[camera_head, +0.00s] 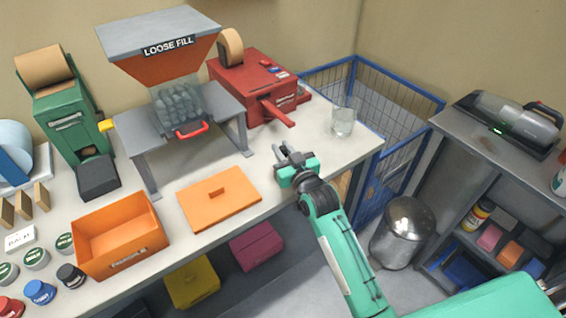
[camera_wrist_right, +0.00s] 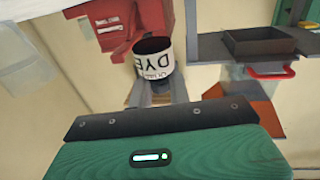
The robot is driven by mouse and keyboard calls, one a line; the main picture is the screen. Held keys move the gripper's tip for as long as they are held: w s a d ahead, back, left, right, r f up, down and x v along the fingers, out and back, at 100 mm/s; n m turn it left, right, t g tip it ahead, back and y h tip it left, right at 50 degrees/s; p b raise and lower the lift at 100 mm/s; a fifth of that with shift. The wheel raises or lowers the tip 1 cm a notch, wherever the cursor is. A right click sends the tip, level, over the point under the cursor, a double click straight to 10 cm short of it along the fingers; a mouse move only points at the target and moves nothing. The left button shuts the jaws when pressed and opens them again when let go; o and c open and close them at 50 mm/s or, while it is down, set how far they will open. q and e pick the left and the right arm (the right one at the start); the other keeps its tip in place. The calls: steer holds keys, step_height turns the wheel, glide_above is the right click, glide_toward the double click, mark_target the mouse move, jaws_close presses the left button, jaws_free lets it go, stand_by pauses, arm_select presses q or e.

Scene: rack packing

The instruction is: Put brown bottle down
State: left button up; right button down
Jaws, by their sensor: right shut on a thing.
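My right gripper (camera_head: 283,152) is over the front right part of the white table, near its edge. In the right wrist view, which is upside down, a dark bottle with a white label reading DYE (camera_wrist_right: 152,66) is between the fingers in front of the green gripper body. Its dark round end shows at the picture top. The gripper is shut on this bottle. My left gripper is not in view.
A clear glass jar (camera_head: 343,122) stands right of the gripper. A red machine (camera_head: 250,84) and a loose-fill hopper (camera_head: 165,50) stand behind. An orange lid (camera_head: 219,205) and orange box (camera_head: 122,238) lie left. A blue wire cage (camera_head: 397,122) stands beyond the table's right end.

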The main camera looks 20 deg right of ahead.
steer(key=shift+f, duration=2.6)
steer(key=shift+f, duration=0.2)
steer(key=c, duration=1.3)
jaws_free()
steer(key=shift+s+r, duration=0.1)
steer(key=shift+r, duration=0.05)
